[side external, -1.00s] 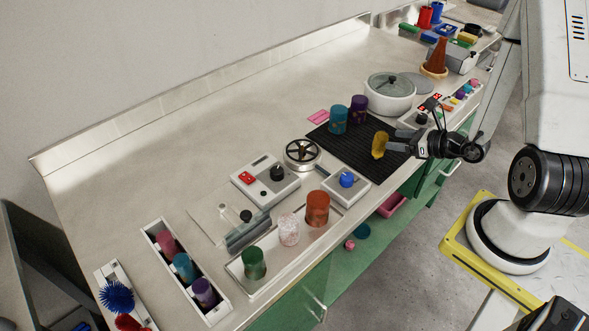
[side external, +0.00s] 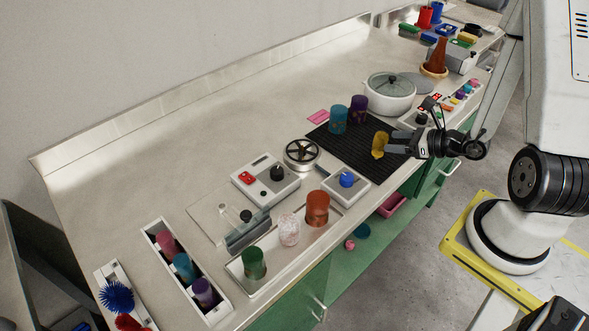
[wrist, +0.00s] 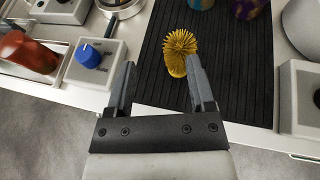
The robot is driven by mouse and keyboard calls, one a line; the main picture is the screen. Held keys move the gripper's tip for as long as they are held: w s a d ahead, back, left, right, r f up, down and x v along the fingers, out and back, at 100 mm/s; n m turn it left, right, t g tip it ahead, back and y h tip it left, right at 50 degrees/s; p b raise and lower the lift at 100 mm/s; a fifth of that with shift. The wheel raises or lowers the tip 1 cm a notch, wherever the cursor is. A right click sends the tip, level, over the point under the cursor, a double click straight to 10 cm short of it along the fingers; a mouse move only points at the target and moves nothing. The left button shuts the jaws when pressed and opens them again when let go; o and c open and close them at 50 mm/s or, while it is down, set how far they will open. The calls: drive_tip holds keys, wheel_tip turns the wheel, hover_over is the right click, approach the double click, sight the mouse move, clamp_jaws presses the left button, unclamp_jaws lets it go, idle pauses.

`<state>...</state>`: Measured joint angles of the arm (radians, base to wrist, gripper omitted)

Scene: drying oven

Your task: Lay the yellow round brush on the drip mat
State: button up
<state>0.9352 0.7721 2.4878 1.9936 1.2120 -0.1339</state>
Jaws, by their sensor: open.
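The yellow round brush (side external: 379,147) is at the right part of the black ribbed drip mat (side external: 350,150). In the wrist view the brush (wrist: 179,48) shows its bristly round head over the mat (wrist: 245,70), and it appears to rest there. My gripper (side external: 391,145) is right beside the brush, low over the mat's right edge. In the wrist view the fingers of my gripper (wrist: 161,64) are spread apart. The brush lies just beyond the tips, close to the right finger, whose tip hides a little of its lower end.
A teal cup (side external: 337,121) and a purple cup (side external: 358,109) stand at the mat's far end. A lidded white pot (side external: 390,94) is behind them. A blue-knobbed box (side external: 346,184) sits in front of the mat. The mat's middle is clear.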

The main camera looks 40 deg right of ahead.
drive_tip(key=s+a+r+n+g+y, duration=0.1)
drive_tip(key=s+a+r+n+g, duration=0.15)
drive_tip(key=a+n+g, duration=0.65)
drive_tip(key=s+a+r+n+g+y, duration=0.1)
drive_tip(key=s+a+n+g, duration=0.35)
drive_tip(key=n, duration=0.85)
drive_tip(key=w+r+n+t+h, duration=0.3)
drive_tip(key=w+r+n+h, duration=0.1)
drive_tip(key=n, duration=0.6)
drive_tip(key=shift+w+a+r+n+h, duration=0.3)
drive_tip(key=shift+w+a+n+h, duration=0.1)
drive_tip(key=shift+w+h, duration=0.4)
drive_tip(key=shift+w, duration=0.1)
